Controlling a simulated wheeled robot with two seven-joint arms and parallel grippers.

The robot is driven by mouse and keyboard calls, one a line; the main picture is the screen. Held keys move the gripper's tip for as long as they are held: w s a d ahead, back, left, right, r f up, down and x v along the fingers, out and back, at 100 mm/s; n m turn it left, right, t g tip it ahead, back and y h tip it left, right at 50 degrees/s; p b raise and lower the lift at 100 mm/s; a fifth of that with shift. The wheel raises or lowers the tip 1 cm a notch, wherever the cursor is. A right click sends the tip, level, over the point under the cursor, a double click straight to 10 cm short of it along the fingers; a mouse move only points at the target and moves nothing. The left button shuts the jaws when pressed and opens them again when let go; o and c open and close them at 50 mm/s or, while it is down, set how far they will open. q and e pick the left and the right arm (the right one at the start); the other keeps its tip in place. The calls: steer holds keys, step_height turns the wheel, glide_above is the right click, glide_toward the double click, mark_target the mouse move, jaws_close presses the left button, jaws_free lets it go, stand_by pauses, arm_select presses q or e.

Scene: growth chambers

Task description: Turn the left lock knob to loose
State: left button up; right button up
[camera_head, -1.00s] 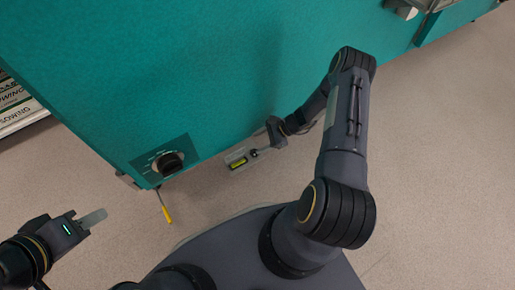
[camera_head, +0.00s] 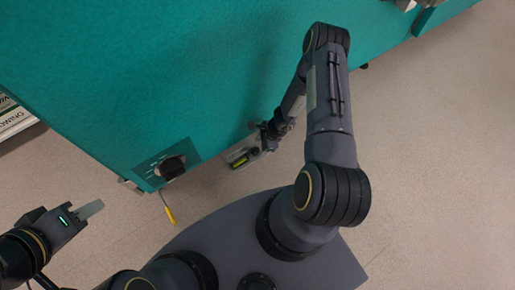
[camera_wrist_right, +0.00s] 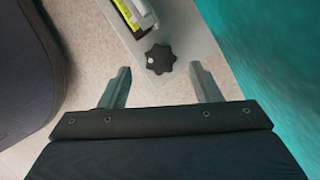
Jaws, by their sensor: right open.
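A black star-shaped knob (camera_wrist_right: 160,59) with a small light dot sits on a pale bracket (camera_wrist_right: 178,28), beside a part with a yellow label. My right gripper (camera_wrist_right: 161,74) is open, its two fingers pointing at the knob, which appears between and just beyond the tips, not gripped. In the head view my right gripper (camera_head: 266,140) is beside the bracket with the yellow label (camera_head: 241,160), low against the teal cabinet; the star knob is not clear there. My left gripper (camera_head: 88,211) hangs at lower left, away from the cabinet; its finger opening cannot be made out.
The teal cabinet (camera_head: 190,70) fills the upper left. A black dial (camera_head: 172,168) on a marked plate is on its near corner, with a yellow-tipped rod (camera_head: 169,213) below. A printed white box (camera_head: 12,118) is at the left edge. Open floor (camera_head: 440,150) lies to the right.

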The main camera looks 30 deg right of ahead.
mark_target(255, 151)
steer(key=shift+b+x, duration=0.35)
steer(key=shift+x, duration=0.95)
steer(key=c, duration=1)
steer(key=shift+w+n+g+y+b, duration=0.15)
steer(key=shift+n+g+b, duration=0.15)
steer(key=shift+n, duration=0.55)
steer(key=shift+w+n+g+y+b, duration=0.1)
steer(key=shift+n+g+y+b, duration=0.15)
steer(key=shift+n, duration=0.6)
steer(key=o, duration=1)
